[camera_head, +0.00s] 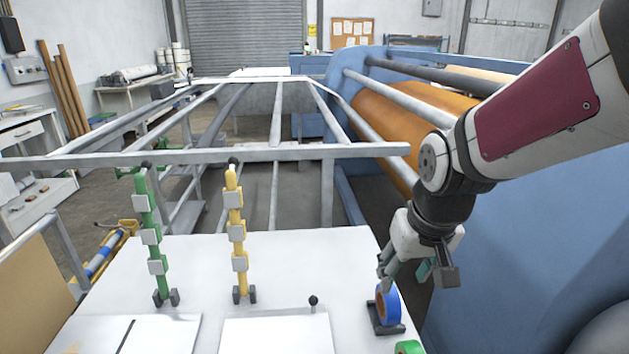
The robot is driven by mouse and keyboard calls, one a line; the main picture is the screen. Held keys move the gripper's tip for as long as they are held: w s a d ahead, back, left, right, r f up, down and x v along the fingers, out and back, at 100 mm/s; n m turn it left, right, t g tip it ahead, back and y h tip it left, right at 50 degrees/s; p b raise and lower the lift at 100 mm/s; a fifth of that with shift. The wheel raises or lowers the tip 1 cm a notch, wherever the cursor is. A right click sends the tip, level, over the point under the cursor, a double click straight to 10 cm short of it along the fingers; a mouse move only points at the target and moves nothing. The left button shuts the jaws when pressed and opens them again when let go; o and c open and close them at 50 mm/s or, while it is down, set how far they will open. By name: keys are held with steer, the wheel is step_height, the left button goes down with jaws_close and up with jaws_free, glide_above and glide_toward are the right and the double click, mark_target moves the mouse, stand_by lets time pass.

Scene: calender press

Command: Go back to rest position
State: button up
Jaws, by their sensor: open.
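My gripper (405,272) hangs from my arm at the right of the view, with its fingers pointing down. It is open, and no object shows between its fingers. It is above and beside a blue tape roll (388,305) that stands upright in a dark holder (386,328) at the right edge of the white table (310,262). Whether a finger touches the roll cannot be told from this view. A green roll (408,347) is partly cut off at the bottom edge.
A green post (152,235) and a yellow post (236,235) with grey blocks stand on the table. A small black knob (313,300) rises near the front. A metal frame (230,155) lies behind. The blue press (520,220) with an orange roller (405,125) is close on the right.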

steer(key=s+r, duration=0.4)
steer(key=s, duration=0.3)
steer(key=s+r+t, duration=0.1)
steer(key=s+r, duration=0.3)
steer(key=s, duration=0.4)
steer(key=shift+d, duration=0.15)
